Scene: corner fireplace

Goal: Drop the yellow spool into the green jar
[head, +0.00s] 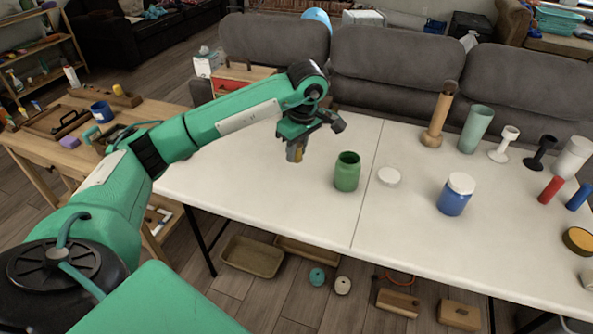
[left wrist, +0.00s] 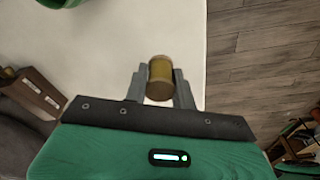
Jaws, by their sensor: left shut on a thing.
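The yellow spool (left wrist: 160,78) is held between the two fingers of my left gripper (left wrist: 160,88), with brownish ends showing. In the head view my left gripper (head: 296,152) points down above the white table, left of the green jar, and the spool (head: 298,155) is mostly hidden by the fingers. The green jar (head: 347,173) stands upright and open on the table; only its edge shows at the top left of the left wrist view (left wrist: 65,2). A white lid (head: 389,176) lies flat to the right of the jar. My right gripper is not in view.
The white table (head: 270,200) is clear around the jar's front. A blue jar with a white lid (head: 455,198) stands to the right. A grey sofa (head: 385,65) is behind.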

